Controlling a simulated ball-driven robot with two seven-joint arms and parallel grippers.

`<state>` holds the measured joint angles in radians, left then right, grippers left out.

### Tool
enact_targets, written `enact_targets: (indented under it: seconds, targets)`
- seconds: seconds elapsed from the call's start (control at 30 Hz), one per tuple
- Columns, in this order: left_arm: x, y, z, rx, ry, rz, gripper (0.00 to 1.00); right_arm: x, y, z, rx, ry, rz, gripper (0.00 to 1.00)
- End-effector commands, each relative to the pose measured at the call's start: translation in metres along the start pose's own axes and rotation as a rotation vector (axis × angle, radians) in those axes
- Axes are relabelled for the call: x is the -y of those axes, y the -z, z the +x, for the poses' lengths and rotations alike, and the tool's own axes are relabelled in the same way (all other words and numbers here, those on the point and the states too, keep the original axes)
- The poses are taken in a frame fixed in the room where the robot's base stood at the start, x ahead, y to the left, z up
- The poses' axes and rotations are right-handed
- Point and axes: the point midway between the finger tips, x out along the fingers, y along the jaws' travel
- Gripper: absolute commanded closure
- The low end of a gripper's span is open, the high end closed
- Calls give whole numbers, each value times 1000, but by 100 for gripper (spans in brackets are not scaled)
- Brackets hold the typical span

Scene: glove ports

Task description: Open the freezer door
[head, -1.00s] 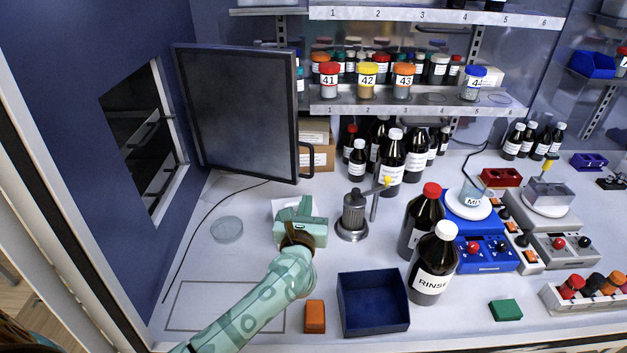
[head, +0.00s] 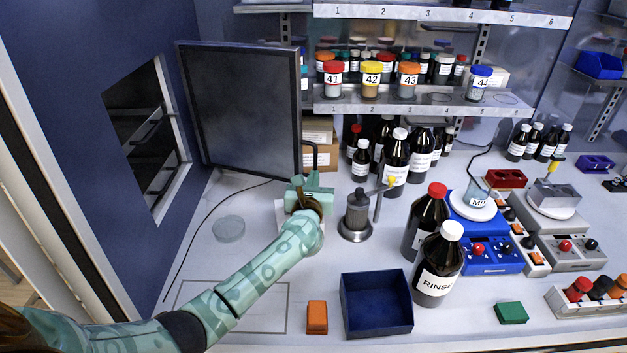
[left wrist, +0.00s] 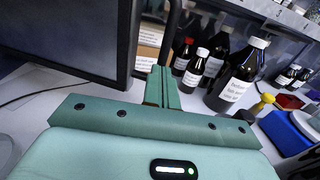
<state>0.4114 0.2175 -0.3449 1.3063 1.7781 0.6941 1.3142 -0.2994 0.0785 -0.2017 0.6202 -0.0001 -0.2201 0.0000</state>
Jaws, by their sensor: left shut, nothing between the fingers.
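The freezer door (head: 245,110) is a dark flat panel with a black frame, standing swung out from the blue left wall. The freezer opening (head: 148,135) shows uncovered, with dark shelves inside. A black bar handle (head: 315,148) is on the door's right edge; its lower part is hidden behind my left gripper. My left gripper (head: 312,182) is shut and empty, just at the handle's lower end. In the left wrist view, the closed fingers (left wrist: 161,88) point at the handle (left wrist: 172,35); I cannot tell whether they touch. My right gripper is not in view.
A metal burner-like stand (head: 356,215) is right of my left gripper. A blue bin (head: 376,328) and an orange block (head: 317,317) lie in front. Brown bottles (head: 396,160) and a cardboard box (head: 322,130) stand behind. The bench at left is mostly clear, with a glass dish (head: 229,229).

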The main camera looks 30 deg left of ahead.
Motion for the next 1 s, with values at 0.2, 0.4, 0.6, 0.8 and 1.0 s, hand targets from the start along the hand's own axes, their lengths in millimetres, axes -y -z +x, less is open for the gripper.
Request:
enact_targets:
  seconds: [0.2,0.4,0.6,0.8,1.0]
  targets:
    - [11,10,40,3,-107,-6,100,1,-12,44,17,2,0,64]
    - [16,10,72,0,-200,-3,100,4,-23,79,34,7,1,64]
    - [18,2,82,-2,-233,-2,100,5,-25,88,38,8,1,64]
    - [18,0,82,-1,-233,-1,100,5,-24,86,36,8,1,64]
    - [20,0,80,-1,-233,-2,100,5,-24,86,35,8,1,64]
